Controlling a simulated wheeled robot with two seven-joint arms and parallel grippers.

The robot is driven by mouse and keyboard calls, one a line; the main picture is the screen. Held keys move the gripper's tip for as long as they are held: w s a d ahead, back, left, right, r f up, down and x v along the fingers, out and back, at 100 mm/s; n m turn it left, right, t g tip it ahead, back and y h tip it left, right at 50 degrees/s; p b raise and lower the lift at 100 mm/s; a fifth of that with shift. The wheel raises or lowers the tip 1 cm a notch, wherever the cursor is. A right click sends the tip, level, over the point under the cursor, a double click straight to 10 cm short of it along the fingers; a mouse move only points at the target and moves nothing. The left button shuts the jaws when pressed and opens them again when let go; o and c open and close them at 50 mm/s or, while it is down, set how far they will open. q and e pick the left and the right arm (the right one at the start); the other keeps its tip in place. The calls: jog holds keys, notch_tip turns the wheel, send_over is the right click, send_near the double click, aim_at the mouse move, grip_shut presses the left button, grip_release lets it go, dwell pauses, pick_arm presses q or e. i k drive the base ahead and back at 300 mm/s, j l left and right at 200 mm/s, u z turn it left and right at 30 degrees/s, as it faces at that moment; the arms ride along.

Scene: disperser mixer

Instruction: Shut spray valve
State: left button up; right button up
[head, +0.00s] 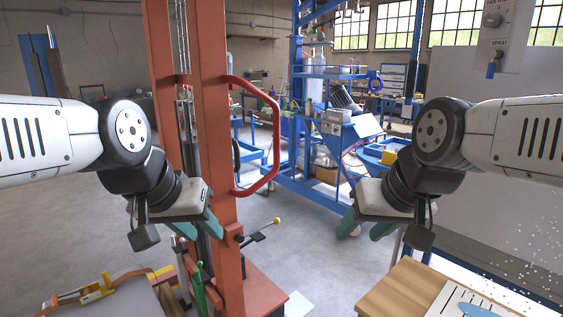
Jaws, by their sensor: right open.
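A grey control box (503,35) hangs at the top right, with a round knob and a "SPRAY" label. White specks like spray droplets (540,235) show at the lower right. My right gripper (365,229) is open and empty, with teal fingers apart, left of and well below the valve. My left gripper (197,229) is also open and empty, in front of the orange column, far from the valve.
An orange column (217,120) with a red handle (277,130) stands left of centre. A wooden-topped table (405,292) is at the lower right. A grey panel (480,85) stands behind my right arm. Blue shelving (297,110) is farther back; grey floor lies between.

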aim_at(494, 55)
jog(key=z, duration=1.5)
